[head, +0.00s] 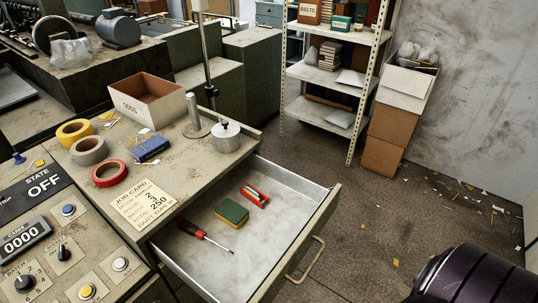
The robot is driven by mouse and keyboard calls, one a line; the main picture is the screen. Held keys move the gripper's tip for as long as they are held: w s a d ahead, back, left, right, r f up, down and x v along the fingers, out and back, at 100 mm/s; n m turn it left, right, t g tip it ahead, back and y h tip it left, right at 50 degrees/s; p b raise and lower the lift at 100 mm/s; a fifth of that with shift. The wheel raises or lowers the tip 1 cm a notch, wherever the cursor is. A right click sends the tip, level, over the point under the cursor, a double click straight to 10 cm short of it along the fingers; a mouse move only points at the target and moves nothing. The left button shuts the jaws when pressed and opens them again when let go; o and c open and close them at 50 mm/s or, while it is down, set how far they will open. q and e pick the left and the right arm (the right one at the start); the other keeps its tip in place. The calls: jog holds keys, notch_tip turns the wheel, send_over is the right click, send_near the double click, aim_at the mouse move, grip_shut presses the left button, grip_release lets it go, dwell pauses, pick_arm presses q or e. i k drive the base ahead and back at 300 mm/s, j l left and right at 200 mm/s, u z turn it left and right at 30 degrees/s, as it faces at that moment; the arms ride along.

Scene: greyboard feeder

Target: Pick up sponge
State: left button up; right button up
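A sponge (231,212), yellow with a green layer, lies flat in the middle of the open drawer (284,233). A red-and-black screwdriver (203,235) lies to its left and nearer to me, apart from it. A small red tool (255,196) lies just beyond the sponge to the right, also apart from it. The sponge is fully visible, with nothing on top of it. Neither my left gripper nor my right gripper shows in the head view.
The drawer's raised walls and front handle (307,260) surround the sponge. On the bench above are tape rolls (110,173), a blue item (151,149), a metal pot (226,135), an open box (149,101) and a job card (145,204). A control panel (60,240) sits at left.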

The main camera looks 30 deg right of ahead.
aim_at(233, 213)
jog(key=z, duration=0.7)
